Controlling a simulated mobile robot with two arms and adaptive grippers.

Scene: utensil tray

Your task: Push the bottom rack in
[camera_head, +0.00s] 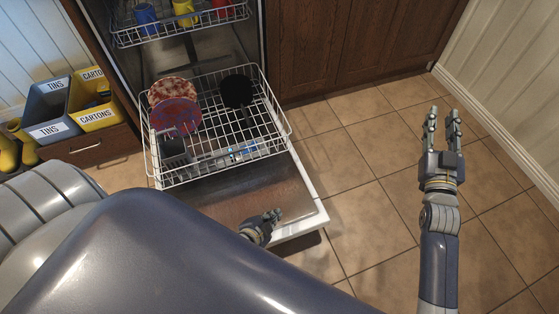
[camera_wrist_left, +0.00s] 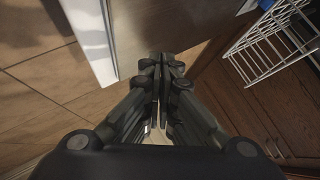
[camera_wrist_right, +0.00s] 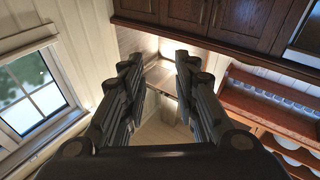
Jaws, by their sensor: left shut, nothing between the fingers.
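The white wire bottom rack (camera_head: 228,164) is pulled out of the dishwasher, above the lowered door (camera_head: 318,215). It holds two patterned plates (camera_head: 176,114), a black pan (camera_head: 236,91) and a dark basket (camera_head: 173,150). My left gripper (camera_head: 276,213) is shut and empty over the outer part of the door, apart from the rack's front edge. In the left wrist view its fingers (camera_wrist_left: 163,62) are together, and a corner of the rack (camera_wrist_left: 268,45) shows at the upper right. My right gripper (camera_head: 443,114) is open and empty over the floor at the right.
The upper rack (camera_head: 180,30) holds blue, yellow and red cups. Grey TINS (camera_head: 50,130) and yellow CARTONS (camera_head: 95,117) bins stand at the left. Brown cabinets (camera_head: 350,45) stand right of the dishwasher. The tiled floor (camera_head: 365,185) at the right is clear.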

